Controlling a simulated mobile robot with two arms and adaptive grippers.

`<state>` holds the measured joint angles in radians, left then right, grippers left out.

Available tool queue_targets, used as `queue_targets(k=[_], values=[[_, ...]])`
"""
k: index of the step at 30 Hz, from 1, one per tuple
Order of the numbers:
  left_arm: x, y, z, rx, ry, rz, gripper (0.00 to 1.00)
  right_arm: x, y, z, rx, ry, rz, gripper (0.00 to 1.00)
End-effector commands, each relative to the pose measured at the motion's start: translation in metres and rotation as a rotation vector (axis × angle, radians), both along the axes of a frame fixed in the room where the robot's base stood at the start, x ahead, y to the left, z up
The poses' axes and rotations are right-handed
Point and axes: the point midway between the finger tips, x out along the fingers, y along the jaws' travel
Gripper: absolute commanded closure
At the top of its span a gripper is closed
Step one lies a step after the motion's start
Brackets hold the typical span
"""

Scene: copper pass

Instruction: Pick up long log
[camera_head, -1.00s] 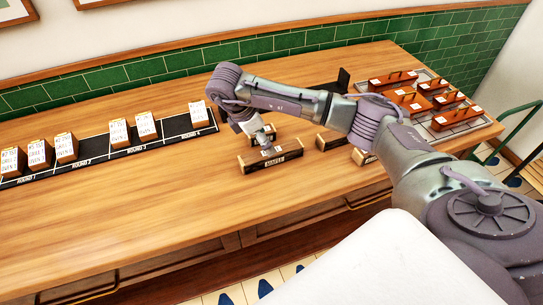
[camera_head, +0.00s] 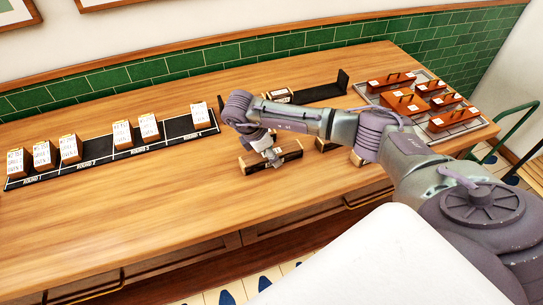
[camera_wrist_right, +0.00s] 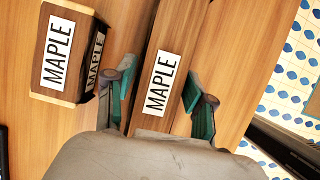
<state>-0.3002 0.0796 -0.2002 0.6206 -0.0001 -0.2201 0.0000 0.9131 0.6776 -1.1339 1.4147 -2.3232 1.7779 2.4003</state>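A dark-brown log with pale ends (camera_head: 290,154) lies on the wooden counter. My right gripper (camera_head: 272,157) is low over its middle, reaching down from above. In the right wrist view this log (camera_wrist_right: 178,45) carries a white MAPLE label and runs between the two fingers of my right gripper (camera_wrist_right: 158,98). The fingers are apart, one on each side, with narrow gaps showing. A shorter MAPLE block (camera_wrist_right: 70,22) is to the left there, outside the fingers. My left gripper is not in view.
A black strip with labelled cards (camera_head: 105,155) runs along the counter at left. A dark block (camera_head: 279,95) is by a black rack (camera_head: 322,92) behind my arm. A tray of red-brown boxes (camera_head: 462,124) is at right. The counter's front left is clear (camera_head: 130,215).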

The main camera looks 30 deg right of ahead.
Motion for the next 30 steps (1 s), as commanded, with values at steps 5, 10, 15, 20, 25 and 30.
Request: queue_targets(k=[5,10,15,20,25,30], values=[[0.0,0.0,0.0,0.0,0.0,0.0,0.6,0.0,0.0,0.0,0.0,0.0,0.0,0.81],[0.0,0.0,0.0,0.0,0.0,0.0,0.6,0.0,0.0,0.001,0.0,-0.001,0.0,0.97],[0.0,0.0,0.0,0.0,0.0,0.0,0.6,0.001,0.0,0.002,0.001,-0.001,0.0,0.97],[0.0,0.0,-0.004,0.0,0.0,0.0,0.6,0.001,0.0,0.009,0.001,-0.002,0.001,0.97],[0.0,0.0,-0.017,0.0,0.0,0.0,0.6,0.002,0.0,0.034,0.002,-0.007,0.0,0.97],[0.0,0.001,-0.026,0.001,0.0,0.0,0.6,-0.032,-0.01,0.058,-0.001,-0.002,0.002,0.97]])
